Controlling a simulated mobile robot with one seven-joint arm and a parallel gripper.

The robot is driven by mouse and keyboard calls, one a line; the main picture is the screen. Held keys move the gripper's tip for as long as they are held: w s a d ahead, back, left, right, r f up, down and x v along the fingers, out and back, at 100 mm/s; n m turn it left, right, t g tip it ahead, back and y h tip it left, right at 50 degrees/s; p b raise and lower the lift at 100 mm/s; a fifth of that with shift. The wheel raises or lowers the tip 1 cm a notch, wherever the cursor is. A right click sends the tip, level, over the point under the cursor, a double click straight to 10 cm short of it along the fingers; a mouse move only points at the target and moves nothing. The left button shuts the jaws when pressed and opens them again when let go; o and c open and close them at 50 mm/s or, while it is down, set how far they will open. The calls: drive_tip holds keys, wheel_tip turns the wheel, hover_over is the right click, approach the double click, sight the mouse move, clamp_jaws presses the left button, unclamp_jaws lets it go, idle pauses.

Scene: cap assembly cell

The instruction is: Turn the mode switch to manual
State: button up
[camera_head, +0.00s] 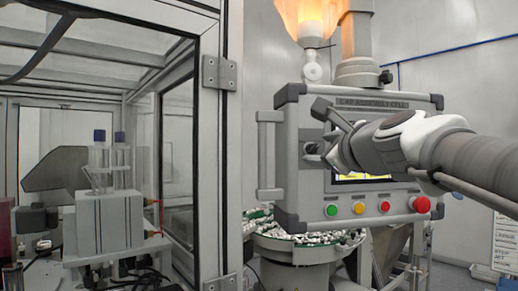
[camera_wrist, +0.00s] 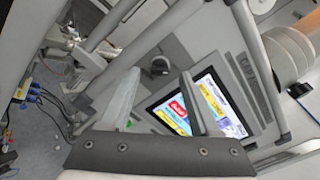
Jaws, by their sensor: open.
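The mode switch, a dark round knob (camera_wrist: 160,66), sits on the grey panel face in the wrist view, beside the lit screen. In the head view a dark knob (camera_head: 310,148) shows at the left of the control panel (camera_head: 290,190), partly hidden by my gripper. My gripper (camera_head: 319,128) is in front of the panel's left half. In the wrist view its two fingers (camera_wrist: 159,74) are spread apart and empty. The knob appears between and beyond the fingertips, apparently untouched. I cannot tell which way the switch points.
The lit screen (camera_wrist: 205,103) lies behind the right finger. Green (camera_head: 331,210), yellow (camera_head: 358,208) and red (camera_head: 384,206) buttons and a larger red button (camera_head: 421,204) line the panel's lower edge. A grey handle (camera_head: 268,155) stands at its left, beside the glazed enclosure's frame (camera_head: 212,150).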

sight(312, 150)
drive_tip(key=shift+w+a, duration=0.25)
drive_tip(key=shift+w, duration=1)
clamp_jaws()
